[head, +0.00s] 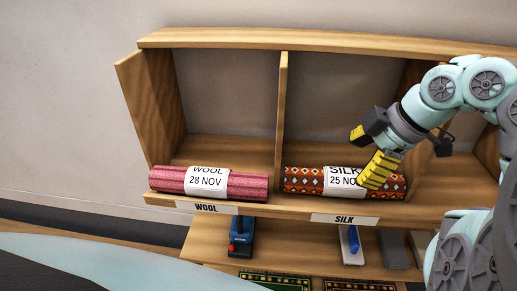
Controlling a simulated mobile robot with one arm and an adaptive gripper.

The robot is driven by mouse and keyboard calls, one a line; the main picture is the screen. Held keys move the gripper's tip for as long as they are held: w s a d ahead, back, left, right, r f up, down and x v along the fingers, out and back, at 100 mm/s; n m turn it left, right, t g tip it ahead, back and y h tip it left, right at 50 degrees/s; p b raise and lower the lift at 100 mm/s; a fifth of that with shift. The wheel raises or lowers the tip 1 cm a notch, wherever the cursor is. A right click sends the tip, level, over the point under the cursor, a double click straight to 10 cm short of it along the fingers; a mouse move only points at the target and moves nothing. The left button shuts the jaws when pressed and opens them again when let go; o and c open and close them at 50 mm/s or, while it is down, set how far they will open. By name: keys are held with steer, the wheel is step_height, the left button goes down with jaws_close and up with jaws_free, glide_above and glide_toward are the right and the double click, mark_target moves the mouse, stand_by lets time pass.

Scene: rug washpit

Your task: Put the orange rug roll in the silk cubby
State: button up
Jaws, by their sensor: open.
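The orange rug roll (306,181) has a dark and white diamond pattern and a white band reading "SILK 25 NO", the rest hidden by a finger. It lies lengthwise along the front of the cubby above the "SILK" label (344,219). The silk cubby (335,110) is otherwise empty where I can see it. My gripper (367,153) is open, with yellow finger pads. One finger overlaps the roll's right half in the picture; I cannot tell whether it touches. The other finger is above, in front of the cubby opening.
A pink rug roll (253,185) with a "WOOL 28 NOV" band lies in the wool cubby on the left. A wooden divider (281,120) separates the two cubbies. The lower shelf holds a blue tool (241,240), a white and blue brush-like item (351,244) and grey blocks (393,250).

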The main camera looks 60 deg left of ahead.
steer(key=v, duration=0.3)
steer(key=shift+d+r+b, duration=0.1)
steer(key=shift+r+b, duration=0.05)
steer(key=shift+b, duration=0.15)
steer(key=shift+r, duration=0.25)
